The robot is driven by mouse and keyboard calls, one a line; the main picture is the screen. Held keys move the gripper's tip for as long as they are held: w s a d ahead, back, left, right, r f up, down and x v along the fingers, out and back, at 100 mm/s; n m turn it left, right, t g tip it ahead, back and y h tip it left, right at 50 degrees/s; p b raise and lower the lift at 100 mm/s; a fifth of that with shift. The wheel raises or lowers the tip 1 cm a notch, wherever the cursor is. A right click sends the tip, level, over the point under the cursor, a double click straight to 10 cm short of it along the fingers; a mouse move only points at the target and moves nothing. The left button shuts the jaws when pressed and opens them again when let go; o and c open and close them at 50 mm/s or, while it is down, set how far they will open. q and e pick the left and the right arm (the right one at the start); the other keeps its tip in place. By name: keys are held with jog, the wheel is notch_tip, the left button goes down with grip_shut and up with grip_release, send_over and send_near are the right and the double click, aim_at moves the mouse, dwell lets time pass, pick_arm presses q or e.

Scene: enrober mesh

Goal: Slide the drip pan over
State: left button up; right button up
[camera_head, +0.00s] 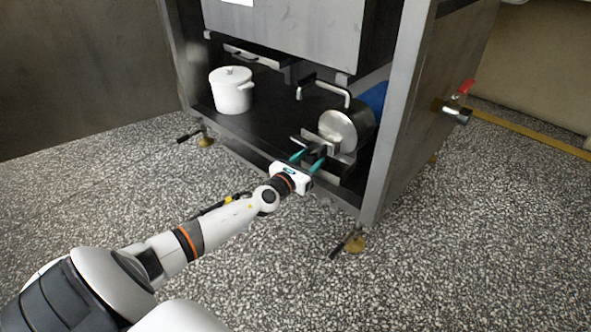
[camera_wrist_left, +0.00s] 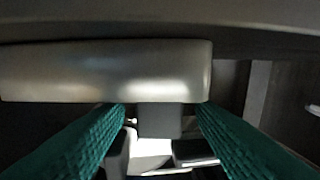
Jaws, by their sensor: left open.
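My left gripper (camera_head: 307,159) reaches into the open lower bay of the metal machine, its teal fingers apart. Just beyond them is the metal motor cylinder (camera_head: 340,130) with a bracket below it. In the left wrist view, the fingers of my left gripper (camera_wrist_left: 160,108) stand apart on either side of a dark block (camera_wrist_left: 160,122). The metal cylinder (camera_wrist_left: 100,70) lies across the view above it. I cannot tell whether the fingers touch anything. No drip pan can be made out for certain. My right gripper is not in view.
A white lidded pot (camera_head: 232,95) stands on the dark shelf (camera_head: 265,120) at left. A bent pipe (camera_head: 335,87) rises near the cylinder. The cabinet's front right post (camera_head: 395,130) borders the bay. A red-handled valve (camera_head: 459,100) sticks out at right. The speckled floor in front is clear.

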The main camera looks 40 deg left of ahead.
pick_arm(q)
jog(key=s+p, duration=0.1)
jog(key=s, duration=0.8)
jog(key=shift+d+p, duration=0.15)
jog(key=shift+p, duration=0.15)
jog(key=shift+s, duration=0.1)
